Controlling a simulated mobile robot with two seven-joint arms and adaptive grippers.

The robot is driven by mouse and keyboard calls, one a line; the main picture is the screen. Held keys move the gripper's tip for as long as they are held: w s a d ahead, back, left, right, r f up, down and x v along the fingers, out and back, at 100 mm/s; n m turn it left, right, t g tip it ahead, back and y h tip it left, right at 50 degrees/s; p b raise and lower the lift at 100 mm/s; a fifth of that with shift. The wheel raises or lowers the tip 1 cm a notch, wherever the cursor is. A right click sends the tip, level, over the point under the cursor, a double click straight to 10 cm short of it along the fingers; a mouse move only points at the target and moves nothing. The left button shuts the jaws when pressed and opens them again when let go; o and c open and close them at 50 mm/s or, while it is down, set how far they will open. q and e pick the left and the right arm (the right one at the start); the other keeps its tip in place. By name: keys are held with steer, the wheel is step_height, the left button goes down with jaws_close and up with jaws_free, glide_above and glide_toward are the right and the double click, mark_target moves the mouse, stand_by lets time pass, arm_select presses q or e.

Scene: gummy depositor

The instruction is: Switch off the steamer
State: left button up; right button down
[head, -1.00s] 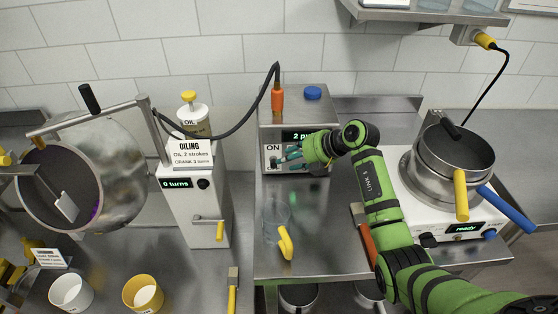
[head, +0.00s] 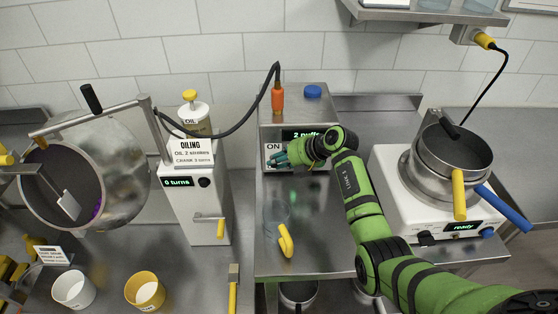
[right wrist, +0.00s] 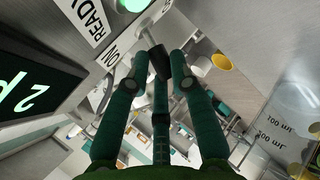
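The steamer (head: 312,104) is the metal box at the back centre, with a blue cap on top and a lit display (head: 303,135) reading "2 puffs". The ON label (head: 274,152) shows on its front. In the right wrist view, the steamer's switch lever (right wrist: 158,64), with a metal stem and black end, sits between or just beyond my fingertips, below the READY label (right wrist: 88,20) and a lit green lamp (right wrist: 132,4). My right gripper (head: 282,159) is at the steamer's front. Its fingers converge around the lever; whether they grip it is unclear. My left gripper is out of view.
A clear jug with a yellow handle (head: 286,241) stands on the steel table in front of the steamer. A pot (head: 446,171) sits on the white cooker at right. The crank box (head: 195,208) and drum (head: 118,172) stand at left. A dark hose joins the steamer's top.

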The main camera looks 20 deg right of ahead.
steer(key=shift+f, duration=0.15)
steer(key=shift+s+f+n+t+b, duration=0.3)
steer(key=shift+f+t+b, duration=0.15)
steer(key=shift+t+b, duration=0.1)
steer(key=shift+s+f+n+t+b, duration=0.15)
steer(key=shift+f+n+t+b, duration=0.15)
steer(key=shift+f+t+b, duration=0.2)
step_height(320, 180, down, 3)
steer(key=n+t+b, duration=0.1)
steer(key=t+b, duration=0.1)
steer(key=b, duration=0.2)
steer(key=n+t+b, duration=0.1)
steer(key=t+b, duration=0.2)
steer(key=b, duration=0.1)
steer(key=shift+s+a+n+b, duration=0.1)
steer(key=shift+a+n+b, duration=0.05)
steer(key=shift+n+b, duration=0.2)
steer(key=shift+n+t+b, duration=0.35)
steer(key=shift+t+b, duration=0.1)
steer(key=shift+b, duration=0.45)
steer(key=c, duration=1.2)
jaws_free()
steer(key=shift+c, duration=0.2)
steer(key=shift+o, duration=0.3)
steer(key=shift+r, duration=0.1)
